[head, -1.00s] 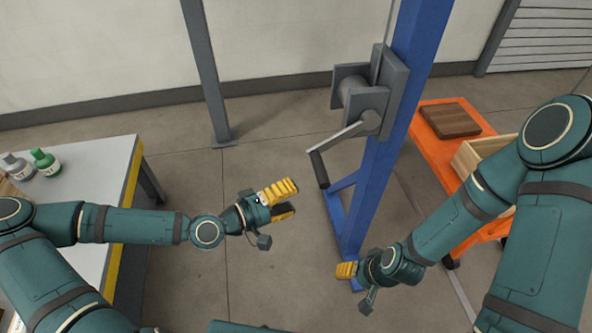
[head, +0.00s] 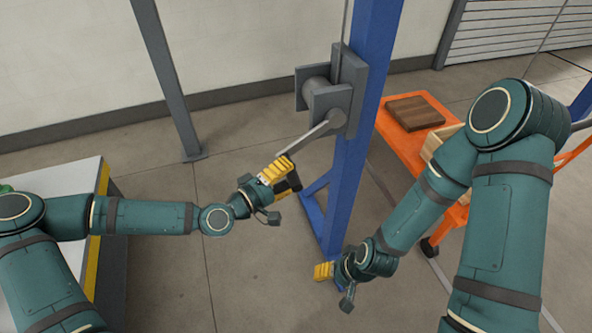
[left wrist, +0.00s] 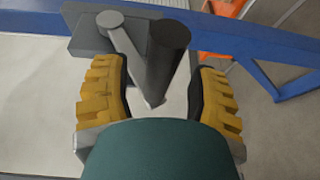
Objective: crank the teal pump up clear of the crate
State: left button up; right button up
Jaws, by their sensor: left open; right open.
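The grey winch (head: 333,90) is mounted on the blue post (head: 362,110). Its crank arm (head: 312,137) slants down and left from the hub. In the left wrist view the dark crank handle (left wrist: 168,48) stands between the yellow fingers of my open left gripper (left wrist: 158,95), with space showing on both sides. In the head view my left gripper (head: 281,177) covers most of the handle. My right gripper (head: 325,271) is open and empty beside the foot of the post. The teal pump and the crate it belongs to cannot be made out.
An orange cart (head: 398,143) with a brown board (head: 415,113) and a wooden box (head: 440,140) stands right of the post. A table (head: 92,190) is at the left. A grey post (head: 168,80) stands behind. Floor between is clear.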

pick_arm(q)
jog(key=x, duration=0.3)
jog(key=shift+w, duration=0.1)
jog(key=shift+d, duration=0.1)
grip_shut()
dwell(0.3)
